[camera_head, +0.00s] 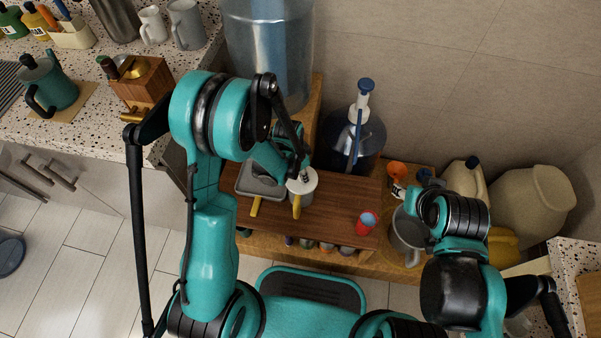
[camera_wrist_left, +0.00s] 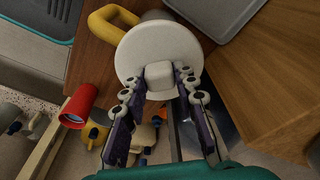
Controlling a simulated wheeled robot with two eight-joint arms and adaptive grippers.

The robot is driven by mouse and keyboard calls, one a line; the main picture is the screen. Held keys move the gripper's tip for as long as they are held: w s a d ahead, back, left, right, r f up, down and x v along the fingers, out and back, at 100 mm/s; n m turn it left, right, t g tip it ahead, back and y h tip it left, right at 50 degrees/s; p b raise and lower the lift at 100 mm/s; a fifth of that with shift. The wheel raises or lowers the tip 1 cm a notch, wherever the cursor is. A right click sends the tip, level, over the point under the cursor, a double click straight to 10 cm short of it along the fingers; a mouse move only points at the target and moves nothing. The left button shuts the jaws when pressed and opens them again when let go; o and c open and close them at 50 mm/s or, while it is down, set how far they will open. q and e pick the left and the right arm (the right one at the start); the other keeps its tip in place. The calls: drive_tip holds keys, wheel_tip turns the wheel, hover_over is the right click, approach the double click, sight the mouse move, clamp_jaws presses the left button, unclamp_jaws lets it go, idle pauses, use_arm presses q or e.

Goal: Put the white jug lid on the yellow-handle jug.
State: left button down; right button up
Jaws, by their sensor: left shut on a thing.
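The round white jug lid (camera_wrist_left: 150,42) has a square knob (camera_wrist_left: 160,74). My left gripper (camera_wrist_left: 160,78) is shut on this knob in the left wrist view. The head view shows the lid (camera_head: 303,182) below my left gripper (camera_head: 301,166), over the wooden shelf top. The yellow-handle jug is mostly hidden under the lid; its yellow handle (camera_wrist_left: 108,20) sticks out to one side, and also shows in the head view (camera_head: 297,207). I cannot tell whether the lid touches the jug's rim. My right arm shows at the right, but its fingers do not show.
A grey square pan (camera_head: 259,187) with a yellow handle stands just left of the jug. A red cup (camera_head: 366,225) stands on the wooden top (camera_head: 335,205) to the right. A blue bottle with a pump (camera_head: 352,140) is behind. A grey pitcher (camera_head: 408,232) is farther right.

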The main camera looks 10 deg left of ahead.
sight(296, 181)
use_arm(q)
drive_tip(key=shift+f, duration=0.15)
idle(0.4)
drive_tip(key=shift+c, duration=2.3)
unclamp_jaws()
wheel_tip(296, 181, up, 12)
drive_tip(key=s+a, duration=0.1)
drive_tip(key=shift+s+a, duration=0.15)
